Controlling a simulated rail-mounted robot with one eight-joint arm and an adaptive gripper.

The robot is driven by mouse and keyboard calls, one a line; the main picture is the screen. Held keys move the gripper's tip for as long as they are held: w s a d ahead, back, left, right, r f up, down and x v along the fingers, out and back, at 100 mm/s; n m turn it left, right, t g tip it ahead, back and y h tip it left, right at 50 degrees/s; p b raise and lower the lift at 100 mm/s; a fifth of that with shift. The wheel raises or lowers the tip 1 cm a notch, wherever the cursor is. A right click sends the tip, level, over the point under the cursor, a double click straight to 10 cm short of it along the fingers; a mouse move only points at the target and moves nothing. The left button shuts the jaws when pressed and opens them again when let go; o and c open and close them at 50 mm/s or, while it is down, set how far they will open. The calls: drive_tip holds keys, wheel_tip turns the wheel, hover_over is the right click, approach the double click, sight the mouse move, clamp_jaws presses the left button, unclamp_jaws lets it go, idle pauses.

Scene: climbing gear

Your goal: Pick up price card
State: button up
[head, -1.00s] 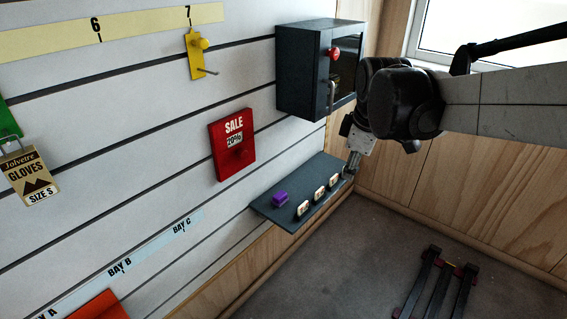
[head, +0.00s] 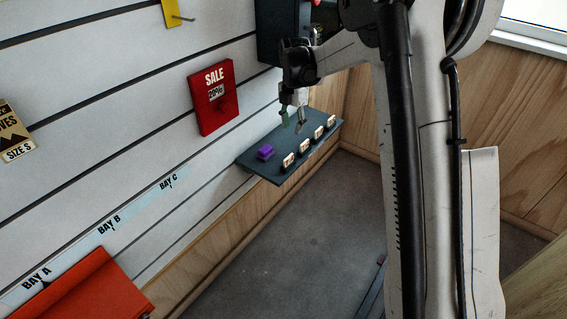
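Several small pale price cards stand in a row along the right edge of a dark shelf (head: 262,172); the nearest card (head: 288,160) is at the front end and the farthest card (head: 331,121) at the back right. My gripper (head: 292,121) is over the back part of the shelf, left of the far cards. Its two fingers point down and are apart, with nothing seen between them. The exact gap to the shelf is unclear.
A purple block (head: 265,152) lies on the shelf near the wall. A dark cabinet (head: 280,32) hangs above, partly hidden by my arm. An orange-red item (head: 95,290) is at the lower left. The floor in front of the shelf is mostly clear.

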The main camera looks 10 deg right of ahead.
sight(288, 157)
drive_tip(key=shift+n, duration=0.3)
drive_tip(key=f, duration=0.3)
drive_tip(key=f+b, duration=0.1)
drive_tip(key=f, duration=0.6)
drive_tip(key=shift+w+a+b, duration=0.15)
drive_tip(key=shift+w+b, duration=0.2)
drive_tip(key=shift+w+a+f+b, duration=0.1)
drive_tip(key=shift+f+b, duration=0.15)
drive_tip(key=shift+f, duration=0.6)
drive_tip(key=shift+s+a+f+b, duration=0.1)
drive_tip(key=shift+f+b, duration=0.15)
drive_tip(key=shift+f, duration=0.55)
drive_tip(key=shift+w+a+f+b, duration=0.1)
drive_tip(key=shift+f+b, duration=0.15)
drive_tip(key=shift+f, duration=0.6)
clamp_jaws()
